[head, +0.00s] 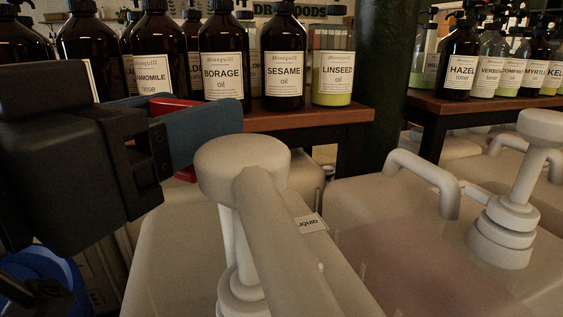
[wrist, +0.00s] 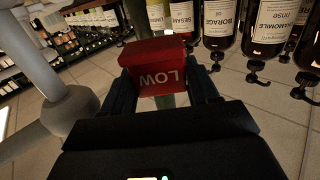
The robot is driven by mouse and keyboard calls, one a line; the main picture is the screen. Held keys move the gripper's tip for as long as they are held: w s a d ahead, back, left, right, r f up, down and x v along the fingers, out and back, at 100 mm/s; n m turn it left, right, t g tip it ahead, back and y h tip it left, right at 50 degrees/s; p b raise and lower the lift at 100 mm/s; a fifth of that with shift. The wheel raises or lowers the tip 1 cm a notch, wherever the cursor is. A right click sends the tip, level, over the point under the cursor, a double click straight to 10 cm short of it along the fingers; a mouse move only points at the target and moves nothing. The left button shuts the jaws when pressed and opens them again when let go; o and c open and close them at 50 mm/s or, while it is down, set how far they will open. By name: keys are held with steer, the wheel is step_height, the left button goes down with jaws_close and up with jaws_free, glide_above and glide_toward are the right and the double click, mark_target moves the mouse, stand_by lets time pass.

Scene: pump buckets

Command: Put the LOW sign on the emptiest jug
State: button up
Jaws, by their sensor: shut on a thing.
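My gripper (head: 205,132) is at the left of the head view, shut on the red LOW sign (head: 186,174), which is mostly hidden behind a blue finger there. In the wrist view the sign (wrist: 158,78) sits between both fingers of my gripper (wrist: 161,80), its white lettering upside down. A whitish jug (head: 165,235) with a large pump (head: 243,165) stands close in front, right of my gripper. Another jug (head: 345,200) with a pump (head: 500,235) stands to the right, with a pinkish patch on its top. Liquid levels cannot be told.
A wooden shelf (head: 300,118) behind the jugs holds brown bottles, including borage and sesame (head: 284,75), and a linseed bottle (head: 332,75). A dark green post (head: 384,90) stands beside it. A second shelf (head: 470,108) with bottles is at right. The pump spouts stick out as obstacles.

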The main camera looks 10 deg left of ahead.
mark_target(185, 174)
step_height(185, 174, down, 4)
steer(key=shift+f, duration=0.25)
steer(key=shift+f, duration=0.35)
steer(key=shift+f+b, duration=0.35)
steer(key=shift+b, duration=0.2)
